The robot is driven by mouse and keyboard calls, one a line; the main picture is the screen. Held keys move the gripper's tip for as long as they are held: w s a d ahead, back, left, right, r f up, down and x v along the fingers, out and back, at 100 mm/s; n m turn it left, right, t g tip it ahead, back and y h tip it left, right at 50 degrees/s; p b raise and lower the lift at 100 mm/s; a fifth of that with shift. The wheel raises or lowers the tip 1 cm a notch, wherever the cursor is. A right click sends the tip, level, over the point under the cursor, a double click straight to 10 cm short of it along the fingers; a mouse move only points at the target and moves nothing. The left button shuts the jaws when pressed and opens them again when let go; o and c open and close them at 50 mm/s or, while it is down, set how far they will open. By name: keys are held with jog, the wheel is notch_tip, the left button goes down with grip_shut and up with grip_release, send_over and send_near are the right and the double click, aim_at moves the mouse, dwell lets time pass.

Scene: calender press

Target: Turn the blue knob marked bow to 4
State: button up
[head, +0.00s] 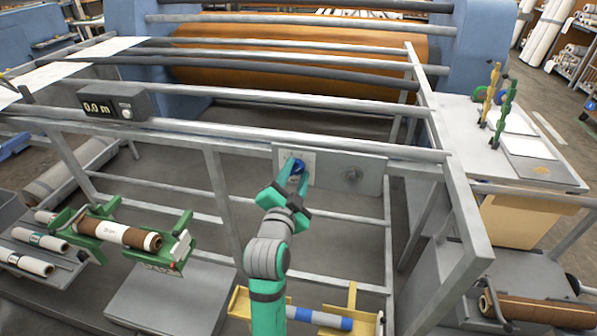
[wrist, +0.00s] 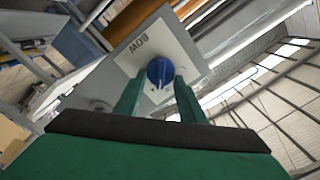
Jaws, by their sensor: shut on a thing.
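The blue knob (head: 297,166) sits on a pale square plate (head: 309,160) on the grey panel of the machine's front frame. In the wrist view the knob (wrist: 160,71) is on the white plate (wrist: 176,42), which carries the word BOW and looks tilted. My gripper (head: 286,182) reaches up to the knob from below. In the wrist view my gripper's two green fingers (wrist: 160,88) stand on either side of the knob, shut on it. The scale numbers and the pointer's setting are too small or hidden to read.
A second, grey knob (head: 352,174) is on the same panel to the right. Metal rails (head: 300,101) run above it. A display box reading 0.0 m (head: 114,103) is at the upper left. A green cradle with a brown roll (head: 124,233) stands at the lower left.

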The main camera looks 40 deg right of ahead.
jog(key=shift+a+m, duration=0.1)
jog(key=shift+m, duration=1.1)
jog(key=o, duration=1)
jog(key=shift+o, duration=0.2)
jog(key=shift+f, duration=0.1)
